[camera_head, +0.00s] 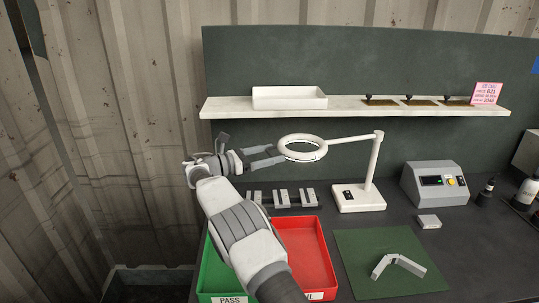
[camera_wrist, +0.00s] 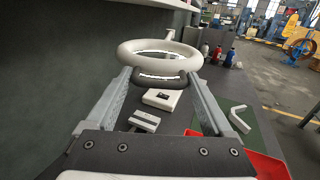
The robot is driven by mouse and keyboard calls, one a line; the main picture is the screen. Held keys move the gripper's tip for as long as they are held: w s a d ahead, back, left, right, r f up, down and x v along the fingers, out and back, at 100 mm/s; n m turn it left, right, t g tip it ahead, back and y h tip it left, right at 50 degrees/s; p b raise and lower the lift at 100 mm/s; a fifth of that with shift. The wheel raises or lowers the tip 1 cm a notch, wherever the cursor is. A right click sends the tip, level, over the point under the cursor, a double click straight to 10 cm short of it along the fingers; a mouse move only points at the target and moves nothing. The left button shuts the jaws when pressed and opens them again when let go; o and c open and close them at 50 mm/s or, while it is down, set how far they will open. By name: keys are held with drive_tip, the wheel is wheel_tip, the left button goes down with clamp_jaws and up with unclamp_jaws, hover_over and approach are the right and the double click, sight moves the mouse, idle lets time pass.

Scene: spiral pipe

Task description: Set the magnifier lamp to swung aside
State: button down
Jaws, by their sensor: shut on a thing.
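The magnifier lamp has a white ring head (camera_head: 303,137), a thin horizontal arm, an upright post (camera_head: 373,165) and a white base (camera_head: 358,200) on the bench. The ring hangs to the left of the post, above the bench. My gripper (camera_head: 277,156) reaches in from the left and meets the ring's left side. In the wrist view the white ring (camera_wrist: 160,54) lies just beyond my fingertips. A dark curved handle (camera_wrist: 160,79) on its near edge sits between my fingers, and my gripper is shut on it.
A green PASS bin (camera_head: 222,280) and a red bin (camera_head: 305,255) stand below my arm. Grey blocks (camera_head: 283,198) lie behind them. A green mat (camera_head: 385,255) holds an angled grey part (camera_head: 398,264). A grey control box (camera_head: 435,183) stands right of the lamp. A shelf (camera_head: 350,112) runs above.

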drive_tip(key=shift+c, duration=0.2)
unclamp_jaws()
drive_tip(key=shift+d+r, duration=0.15)
drive_tip(key=v, duration=0.7)
drive_tip(key=shift+a, duration=0.3)
drive_tip(key=shift+d, duration=0.1)
